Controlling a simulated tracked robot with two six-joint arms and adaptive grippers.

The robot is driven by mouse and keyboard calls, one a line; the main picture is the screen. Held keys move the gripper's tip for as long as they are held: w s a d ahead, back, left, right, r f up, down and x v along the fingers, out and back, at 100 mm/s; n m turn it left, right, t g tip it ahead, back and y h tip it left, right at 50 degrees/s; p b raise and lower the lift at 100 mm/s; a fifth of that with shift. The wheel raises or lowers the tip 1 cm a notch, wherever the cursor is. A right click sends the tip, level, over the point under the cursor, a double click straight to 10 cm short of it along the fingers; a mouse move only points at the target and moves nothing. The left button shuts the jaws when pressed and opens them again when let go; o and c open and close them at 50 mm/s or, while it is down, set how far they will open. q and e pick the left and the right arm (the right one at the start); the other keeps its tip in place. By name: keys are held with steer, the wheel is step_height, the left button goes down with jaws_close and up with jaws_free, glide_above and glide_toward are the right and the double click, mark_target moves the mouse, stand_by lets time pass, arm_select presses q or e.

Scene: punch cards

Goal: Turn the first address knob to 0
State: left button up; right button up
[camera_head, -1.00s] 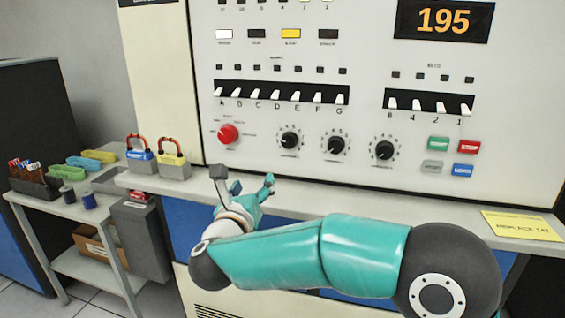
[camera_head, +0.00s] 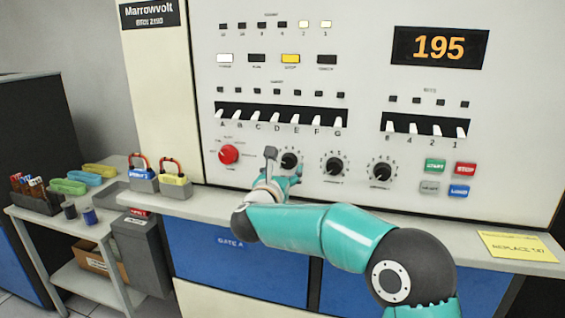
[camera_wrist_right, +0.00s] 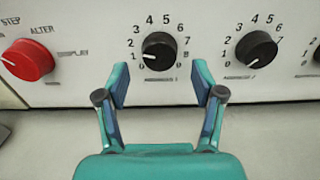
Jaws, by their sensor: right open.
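The first address knob (camera_head: 289,160) is the leftmost of three black knobs on the panel's lower row. In the right wrist view this knob (camera_wrist_right: 159,50) has a numbered dial around it, and its white pointer line points left, at about 1. My right gripper (camera_head: 283,166) is at the panel just below the knob. In the wrist view the right gripper (camera_wrist_right: 161,82) is open, its two fingers spread to either side of the knob's lower edge, not closed on it. My left gripper is not in view.
A red knob (camera_head: 228,154) sits left of the dial, and a second black knob (camera_wrist_right: 256,49) sits right. White switches (camera_head: 276,116) run above. The display (camera_head: 440,47) reads 195. A shelf ledge (camera_head: 400,207) runs below, with a yellow note (camera_head: 518,245) at right.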

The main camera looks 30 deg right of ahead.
mark_target(288, 162)
steer(key=shift+p+x, duration=0.3)
steer(key=shift+x, duration=1.1)
steer(key=shift+c, duration=0.2)
steer(key=c, duration=1)
steer(key=shift+a, duration=0.4)
steer(key=shift+c, duration=0.7)
steer(key=shift+s+d, duration=0.1)
steer(key=shift+d, duration=0.1)
steer(key=shift+r+n, duration=0.1)
steer(key=shift+n, duration=0.2)
